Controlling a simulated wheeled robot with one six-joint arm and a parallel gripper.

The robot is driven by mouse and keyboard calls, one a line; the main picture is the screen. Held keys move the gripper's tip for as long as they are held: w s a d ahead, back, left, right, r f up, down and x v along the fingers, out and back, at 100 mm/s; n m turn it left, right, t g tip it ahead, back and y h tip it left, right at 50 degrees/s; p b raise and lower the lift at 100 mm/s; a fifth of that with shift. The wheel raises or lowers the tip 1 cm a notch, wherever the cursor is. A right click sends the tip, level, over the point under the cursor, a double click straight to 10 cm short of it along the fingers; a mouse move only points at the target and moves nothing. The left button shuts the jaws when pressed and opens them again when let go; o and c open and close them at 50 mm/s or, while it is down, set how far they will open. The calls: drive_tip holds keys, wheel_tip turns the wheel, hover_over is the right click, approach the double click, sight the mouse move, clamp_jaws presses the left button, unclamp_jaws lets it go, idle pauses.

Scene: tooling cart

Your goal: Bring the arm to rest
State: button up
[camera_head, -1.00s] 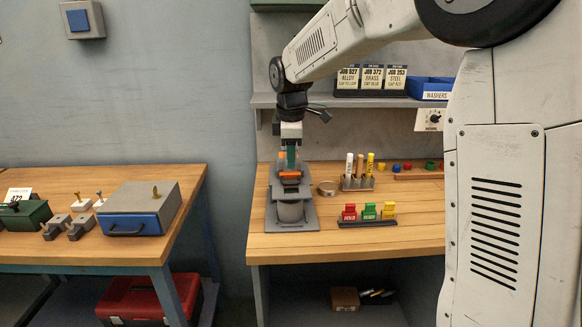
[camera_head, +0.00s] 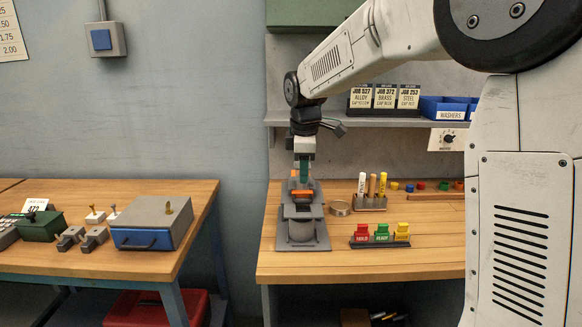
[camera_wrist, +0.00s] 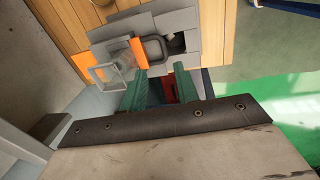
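My gripper (camera_head: 303,172) hangs pointing down over a grey fixture (camera_head: 302,232) at the left part of the right bench. In the wrist view its two green fingers (camera_wrist: 160,72) stand apart, with a gap and nothing seen held between them. An orange part (camera_head: 301,191) shows at the fixture just below the fingertips; the orange also shows in the wrist view (camera_wrist: 122,50). I cannot tell whether the fingers touch the fixture. My arm is bent, reaching in from the upper right.
A ring (camera_head: 339,208), a marker rack (camera_head: 369,203) and a tag stand (camera_head: 379,240) sit right of the fixture. A shelf (camera_head: 420,122) with job cards and blue bins (camera_head: 447,108) is behind. A blue-fronted box (camera_head: 150,225) stands on the left bench, across a gap.

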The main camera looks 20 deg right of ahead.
drive_tip(key=s+f+m, duration=0.2)
drive_tip(key=s+m, duration=0.1)
drive_tip(key=shift+s+f+m+g, duration=0.2)
drive_tip(key=shift+m+g, duration=0.1)
drive_tip(key=shift+g, duration=0.1)
drive_tip(key=s+m, duration=1)
drive_tip(key=s, duration=2.4)
drive_tip(key=shift+s+d+r+t+y, duration=0.25)
drive_tip(key=shift+d+t+y, duration=0.05)
drive_tip(key=shift+d, duration=0.15)
